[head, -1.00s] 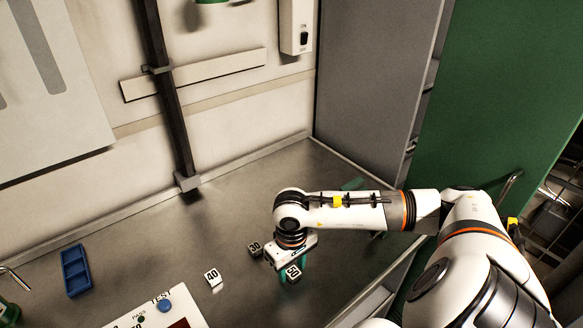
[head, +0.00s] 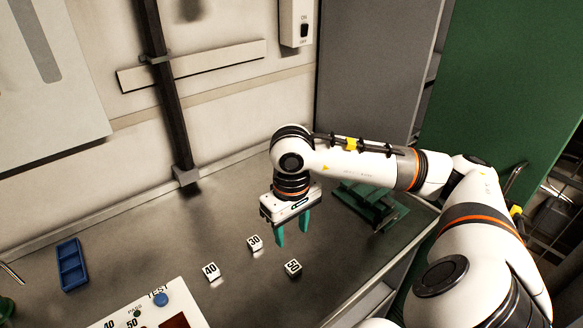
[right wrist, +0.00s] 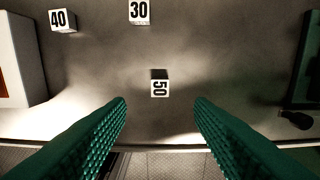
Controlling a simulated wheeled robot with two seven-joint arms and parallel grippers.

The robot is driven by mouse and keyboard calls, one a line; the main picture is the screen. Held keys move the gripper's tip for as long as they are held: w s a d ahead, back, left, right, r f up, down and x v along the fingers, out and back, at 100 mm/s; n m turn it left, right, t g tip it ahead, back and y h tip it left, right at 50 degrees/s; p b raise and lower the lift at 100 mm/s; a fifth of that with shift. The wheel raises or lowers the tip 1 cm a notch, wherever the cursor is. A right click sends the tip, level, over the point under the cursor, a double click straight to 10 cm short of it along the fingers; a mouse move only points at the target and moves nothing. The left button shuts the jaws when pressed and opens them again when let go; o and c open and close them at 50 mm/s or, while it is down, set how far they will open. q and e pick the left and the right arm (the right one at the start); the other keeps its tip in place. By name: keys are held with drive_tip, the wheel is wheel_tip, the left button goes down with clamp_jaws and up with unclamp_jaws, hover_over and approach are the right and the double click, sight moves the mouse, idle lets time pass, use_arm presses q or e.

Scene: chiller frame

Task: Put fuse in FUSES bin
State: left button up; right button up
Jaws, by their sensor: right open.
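Three small white-and-dark blocks with printed numbers, likely the fuses, stand apart on the grey metal worktop: block 30 (head: 254,242), block 40 (head: 211,271) and block 50 (head: 293,267). My right gripper (head: 292,236) is open and empty, with its green fingers pointing down above the worktop near blocks 30 and 50. In the right wrist view, block 50 (right wrist: 160,83) lies ahead of the gap between the ribbed fingers (right wrist: 160,105), touching neither. No label reading FUSES is legible. A blue divided tray (head: 72,265) sits at the left. My left gripper is not in view.
A white test panel (head: 140,309) with a blue button stands at the front. A green fixture (head: 370,203) lies behind my right arm. A dark upright post (head: 172,100) meets the worktop at the back wall. The worktop between tray and blocks is clear.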

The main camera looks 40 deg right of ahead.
drive_tip(key=shift+o, duration=0.5)
drive_tip(key=shift+r, duration=0.4)
drive_tip(key=s+a+r+m+t+y+p, duration=0.1)
drive_tip(key=s+a+m+y+p, duration=0.1)
drive_tip(key=a+m+y, duration=0.5)
drive_tip(key=s+a+m+y+p, duration=0.1)
drive_tip(key=s+a+y+p, duration=0.2)
drive_tip(key=a, duration=0.7)
drive_tip(key=m+t+h+p, duration=0.1)
drive_tip(key=m+t+h, duration=0.85)
drive_tip(key=m, duration=1.85)
approach(294, 267)
drive_tip(key=shift+w+a+r+g+h, duration=0.2)
drive_tip(key=shift+w+a+g+h, duration=0.25)
drive_tip(key=shift+a+g+h, duration=0.3)
drive_tip(key=shift+p+x, duration=0.3)
drive_tip(key=shift+x, duration=0.85)
drive_tip(key=shift+d+p+x, duration=0.1)
drive_tip(key=shift+p+x, duration=0.25)
drive_tip(key=shift+x, duration=1.2)
drive_tip(key=shift+d+p+x, duration=0.15)
drive_tip(key=shift+p+x, duration=0.2)
drive_tip(key=shift+x, duration=1.25)
drive_tip(key=shift+w+r, duration=0.1)
drive_tip(key=shift+r, duration=0.1)
drive_tip(key=c, duration=1.1)
